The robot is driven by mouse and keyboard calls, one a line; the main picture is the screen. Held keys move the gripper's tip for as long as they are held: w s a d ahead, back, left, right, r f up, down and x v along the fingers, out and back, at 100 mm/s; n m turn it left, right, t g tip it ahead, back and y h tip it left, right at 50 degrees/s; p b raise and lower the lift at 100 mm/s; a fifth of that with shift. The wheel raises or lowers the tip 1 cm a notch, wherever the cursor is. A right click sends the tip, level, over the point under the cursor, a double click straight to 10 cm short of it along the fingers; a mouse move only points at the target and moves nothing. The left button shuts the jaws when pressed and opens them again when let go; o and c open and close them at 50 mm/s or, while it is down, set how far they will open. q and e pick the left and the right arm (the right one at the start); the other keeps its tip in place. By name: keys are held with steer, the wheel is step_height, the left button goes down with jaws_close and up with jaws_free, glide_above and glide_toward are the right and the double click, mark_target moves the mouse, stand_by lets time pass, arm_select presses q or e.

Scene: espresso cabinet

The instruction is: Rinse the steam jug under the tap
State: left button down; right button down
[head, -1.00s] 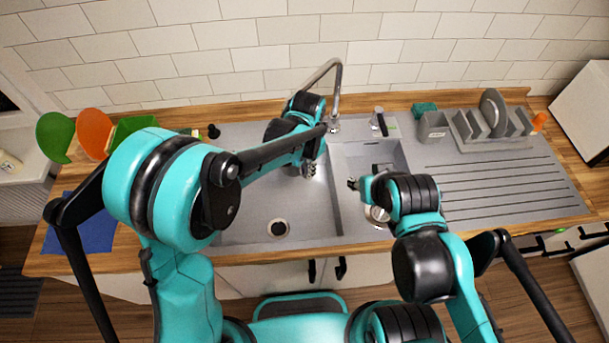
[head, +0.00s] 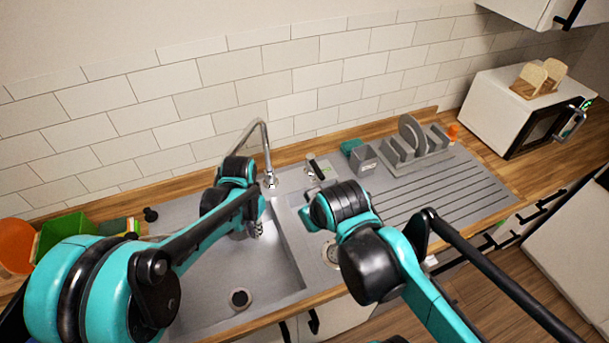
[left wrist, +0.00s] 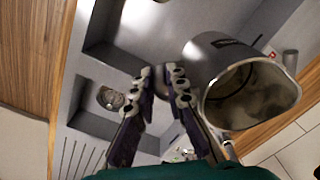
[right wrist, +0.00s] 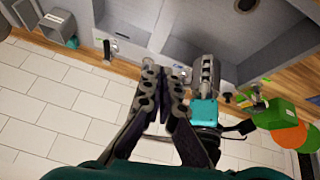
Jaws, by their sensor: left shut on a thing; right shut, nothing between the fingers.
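The steel steam jug (left wrist: 245,88) shows in the left wrist view, tilted, with its open mouth toward the camera. My left gripper (left wrist: 160,85) is shut beside its wall, apparently on the handle; the exact grip is hidden. In the head view this gripper (head: 255,230) is over the large basin, near the tap (head: 264,150); the jug is mostly hidden there by my arm. Whether water runs cannot be told. My right gripper (right wrist: 163,82) is shut and empty; in the head view my right wrist is over the small basin.
The large sink basin (head: 275,275) has a drain. A fitting with a dark top (head: 315,167) stands behind the small basin. A grey dish rack (head: 410,150) is at the back right, beside the clear ribbed drainboard (head: 450,190). A green bin (head: 65,232) stands at left.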

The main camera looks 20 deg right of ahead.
mark_target(315, 166)
steer(key=w+d+r+n+g, duration=0.2)
steer(key=w+r+n, duration=0.15)
steer(key=w, duration=0.55)
steer(key=w+d+f+n+g+h, duration=0.15)
steer(key=w+f+n, duration=0.3)
steer(key=w, duration=0.45)
steer(key=w+d+f+n+g+h, duration=0.1)
steer(key=w+d+f+n+g, duration=0.15)
steer(key=w+n, duration=0.4)
steer(key=w+d+f+n, duration=0.1)
steer(key=w+d+f, duration=0.2)
steer(key=f, duration=0.6)
steer(key=w+d+f, duration=0.3)
steer(key=d+f, duration=0.2)
steer(key=f, duration=0.4)
steer(key=shift+w+d+f+n, duration=0.15)
steer(key=shift+w+n, duration=0.2)
steer(key=shift+w, duration=0.05)
